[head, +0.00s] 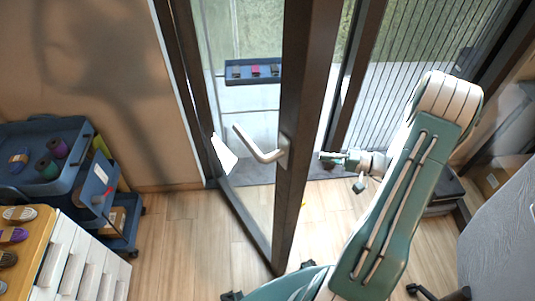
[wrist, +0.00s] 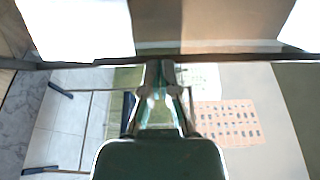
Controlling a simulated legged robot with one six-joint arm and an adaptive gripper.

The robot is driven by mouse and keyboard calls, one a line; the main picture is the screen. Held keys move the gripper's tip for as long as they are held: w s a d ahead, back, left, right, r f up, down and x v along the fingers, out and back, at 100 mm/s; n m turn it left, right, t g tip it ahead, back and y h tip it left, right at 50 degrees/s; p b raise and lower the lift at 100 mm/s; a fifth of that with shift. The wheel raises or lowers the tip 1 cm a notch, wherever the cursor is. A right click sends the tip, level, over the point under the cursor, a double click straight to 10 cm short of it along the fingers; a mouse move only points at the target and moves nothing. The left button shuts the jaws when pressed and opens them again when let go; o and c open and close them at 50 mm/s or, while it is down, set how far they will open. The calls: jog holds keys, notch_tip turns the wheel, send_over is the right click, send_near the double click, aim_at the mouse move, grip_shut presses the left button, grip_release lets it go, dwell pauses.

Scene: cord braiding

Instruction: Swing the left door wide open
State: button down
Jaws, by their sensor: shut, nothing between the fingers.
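The left door (head: 305,100) has a dark frame and a glass panel, and it stands ajar in the head view with its near edge toward me. A pale lever handle (head: 262,148) sits on the left face of its upright. My gripper (head: 325,157) is just right of that upright, on the opposite side from the handle, shut and empty. I cannot tell whether its tips touch the door. In the wrist view my gripper (wrist: 160,70) is shut, its tips by a dark bar that crosses the picture.
A slatted panel (head: 420,60) stands at the right of the doorway. Outside is a blue tray (head: 253,71) with small items. A blue cart (head: 45,150) with spools and a white drawer unit (head: 85,262) stand at left. A grey chair (head: 505,235) is at right. The wooden floor (head: 180,235) left of the door is clear.

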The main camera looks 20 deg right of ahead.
jog(key=s+a+x, duration=0.1)
jog(key=x, duration=1.1)
jog(key=shift+s, duration=0.45)
jog(key=shift+f, duration=0.1)
jog(key=shift+a, duration=0.1)
